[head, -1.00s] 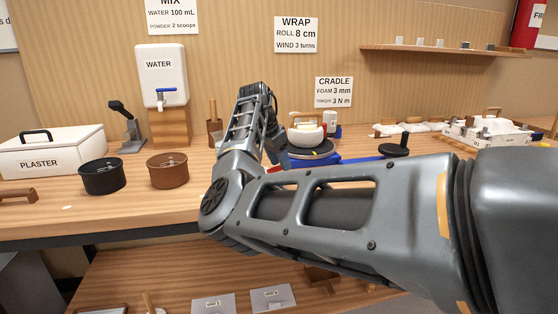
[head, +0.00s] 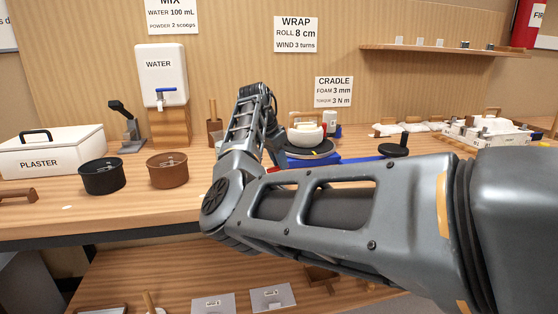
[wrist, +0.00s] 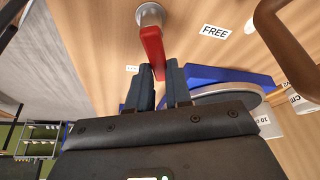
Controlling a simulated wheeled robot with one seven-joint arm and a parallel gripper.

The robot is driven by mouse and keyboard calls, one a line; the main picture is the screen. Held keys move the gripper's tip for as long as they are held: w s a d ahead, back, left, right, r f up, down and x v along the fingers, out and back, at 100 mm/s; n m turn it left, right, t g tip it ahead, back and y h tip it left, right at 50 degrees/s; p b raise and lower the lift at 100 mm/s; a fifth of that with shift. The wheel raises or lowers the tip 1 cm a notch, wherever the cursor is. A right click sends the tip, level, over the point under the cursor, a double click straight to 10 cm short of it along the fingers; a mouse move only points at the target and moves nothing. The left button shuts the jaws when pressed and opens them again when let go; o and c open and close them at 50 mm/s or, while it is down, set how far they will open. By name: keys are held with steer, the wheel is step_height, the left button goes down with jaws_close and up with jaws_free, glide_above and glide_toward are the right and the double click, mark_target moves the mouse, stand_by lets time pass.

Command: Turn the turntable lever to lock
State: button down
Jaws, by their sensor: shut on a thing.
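The red turntable lever (wrist: 152,48) runs from a round grey pivot (wrist: 149,14) at the top of the wrist view down between my fingers. My gripper (wrist: 161,84) is shut on the lever's free end. The turntable's blue base (wrist: 225,75) and grey disc edge lie just right of my fingers, partly hidden by my gripper. A "FREE" label (wrist: 215,32) lies right of the lever, and a small label (wrist: 132,69), too small to read, lies left of it. In the head view, the turntable's blue base (head: 334,160) shows behind my arm, which hides most of my gripper.
A brown curved handle (wrist: 273,35) stands close on the right in the wrist view. Black (head: 102,178) and brown bowls (head: 167,171), a plaster box (head: 50,155) and a water tank (head: 161,72) stand left of my arm. The bench front there is mostly clear.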

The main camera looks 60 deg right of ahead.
mark_target(271, 169)
steer(key=shift+s+a+r+m+g+p, duration=0.1)
steer(key=shift+s+m+g+p, duration=0.2)
steer(key=shift+m, duration=0.5)
steer(key=m, duration=0.1)
steer(key=m+y, duration=0.1)
steer(key=m+g, duration=0.1)
steer(key=shift+s+a+m, duration=0.25)
steer(key=shift+a+m, duration=0.05)
steer(key=shift+a, duration=0.05)
steer(key=c, duration=1)
jaws_free()
steer(key=shift+c, duration=0.2)
steer(key=shift+v, duration=3.8)
steer(key=shift+d, duration=0.1)
